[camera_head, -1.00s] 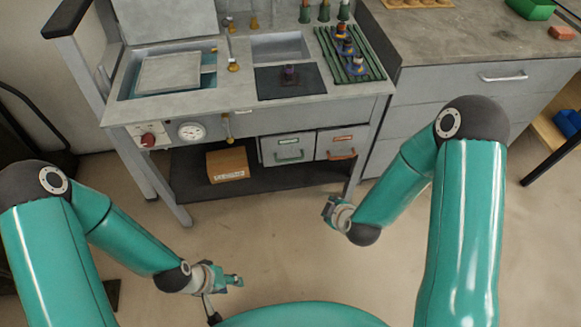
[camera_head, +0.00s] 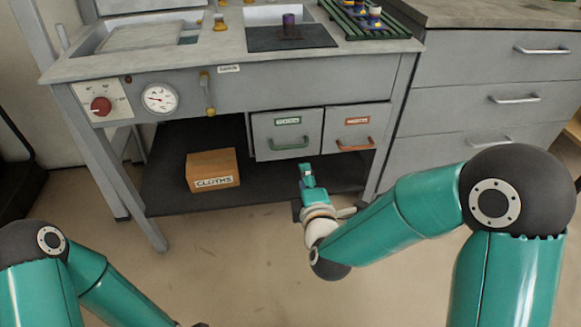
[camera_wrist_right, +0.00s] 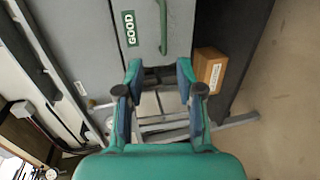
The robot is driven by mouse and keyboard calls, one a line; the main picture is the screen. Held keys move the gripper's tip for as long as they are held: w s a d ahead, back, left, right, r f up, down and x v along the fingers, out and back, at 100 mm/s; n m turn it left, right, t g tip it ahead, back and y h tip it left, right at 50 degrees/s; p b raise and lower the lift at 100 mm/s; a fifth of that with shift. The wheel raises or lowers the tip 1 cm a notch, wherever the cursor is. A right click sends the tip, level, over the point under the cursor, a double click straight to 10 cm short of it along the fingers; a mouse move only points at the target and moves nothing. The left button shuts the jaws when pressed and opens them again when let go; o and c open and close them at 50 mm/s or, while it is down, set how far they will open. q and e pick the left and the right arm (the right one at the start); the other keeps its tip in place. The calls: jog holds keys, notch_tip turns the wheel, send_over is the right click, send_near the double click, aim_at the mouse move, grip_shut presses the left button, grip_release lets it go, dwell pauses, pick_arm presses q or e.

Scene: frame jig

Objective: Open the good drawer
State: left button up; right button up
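The good drawer (camera_head: 287,134) is the left of two grey drawers under the bench. It has a green label and a green handle (camera_head: 290,146), and its front looks shut. In the right wrist view the GOOD label (camera_wrist_right: 130,28) and green handle (camera_wrist_right: 163,22) show at the top, turned sideways. My right gripper (camera_head: 307,178) is in front of and a little below the good drawer, apart from the handle. In the wrist view its fingers (camera_wrist_right: 158,76) are spread with nothing between them. My left arm runs out of the bottom edge, so its gripper is hidden.
The other drawer (camera_head: 356,131), with an orange label and handle, sits just right of it. A CLOTHS box (camera_head: 213,170) stands on the dark lower shelf (camera_head: 165,205). A bench leg (camera_head: 385,150) and a grey cabinet (camera_head: 480,105) stand to the right. Floor in front is clear.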

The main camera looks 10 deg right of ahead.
aim_at(290, 148)
pick_arm(q)
jog(key=shift+f+b, duration=2.45)
jog(key=shift+f, duration=0.5)
pick_arm(e)
jog(key=shift+a+f+x, duration=0.15)
jog(key=shift+x, duration=2.65)
jog(key=shift+a+f+x, duration=0.15)
jog(key=shift+x, duration=2.65)
jog(key=shift+a+f+x, duration=0.15)
jog(key=shift+x, duration=2.65)
grip_shut()
jog(key=shift+s, duration=0.1)
